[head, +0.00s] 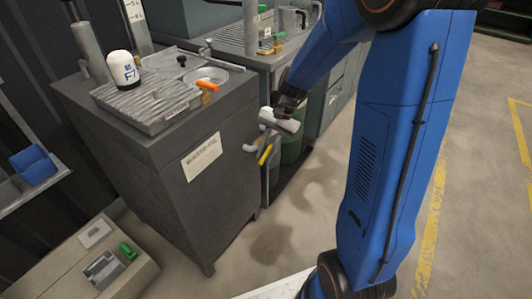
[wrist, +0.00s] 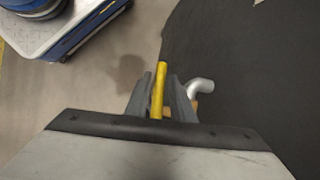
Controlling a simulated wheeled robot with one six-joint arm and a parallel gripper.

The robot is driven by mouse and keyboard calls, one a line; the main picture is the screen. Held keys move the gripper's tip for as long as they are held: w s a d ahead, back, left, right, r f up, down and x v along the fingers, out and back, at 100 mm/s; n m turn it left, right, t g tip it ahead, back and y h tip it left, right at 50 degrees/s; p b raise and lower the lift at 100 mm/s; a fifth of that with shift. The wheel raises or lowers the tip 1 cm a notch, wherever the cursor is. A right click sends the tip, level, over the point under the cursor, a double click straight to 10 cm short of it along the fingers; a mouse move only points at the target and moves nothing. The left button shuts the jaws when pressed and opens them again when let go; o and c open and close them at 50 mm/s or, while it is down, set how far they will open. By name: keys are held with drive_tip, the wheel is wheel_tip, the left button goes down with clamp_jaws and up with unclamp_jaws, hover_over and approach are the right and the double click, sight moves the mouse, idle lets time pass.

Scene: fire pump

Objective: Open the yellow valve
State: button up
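The yellow valve handle (head: 265,154) is a short bar on the right side of the dark cabinet, next to a grey bent pipe (head: 249,148). My gripper (head: 270,134) is just above the handle in the head view, pointing down at it. In the wrist view the yellow handle (wrist: 158,88) shows lengthwise between the two grey fingers of my gripper (wrist: 161,92), with a narrow gap on each side. The fingers are open. I cannot tell how deep the handle sits between them. The valve body is mostly hidden by my gripper. The bent pipe (wrist: 203,87) shows right of the fingers.
The dark cabinet (head: 225,195) with a white label stands left of my gripper. An orange handle (head: 207,86) and a white capped container (head: 123,68) are on its top. A green barrel (head: 291,148) stands behind the valve. The floor at right is clear.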

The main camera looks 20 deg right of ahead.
drive_tip(key=shift+c, duration=0.4)
clamp_jaws()
drive_tip(key=shift+d+r+g+y, duration=0.2)
drive_tip(key=shift+g+y, duration=0.4)
drive_tip(key=shift+y, duration=0.3)
drive_tip(key=shift+w+a+r+g+y, duration=0.1)
drive_tip(key=shift+r+g+y, duration=0.35)
drive_tip(key=shift+y, duration=0.35)
drive_tip(key=shift+o, duration=0.4)
unclamp_jaws()
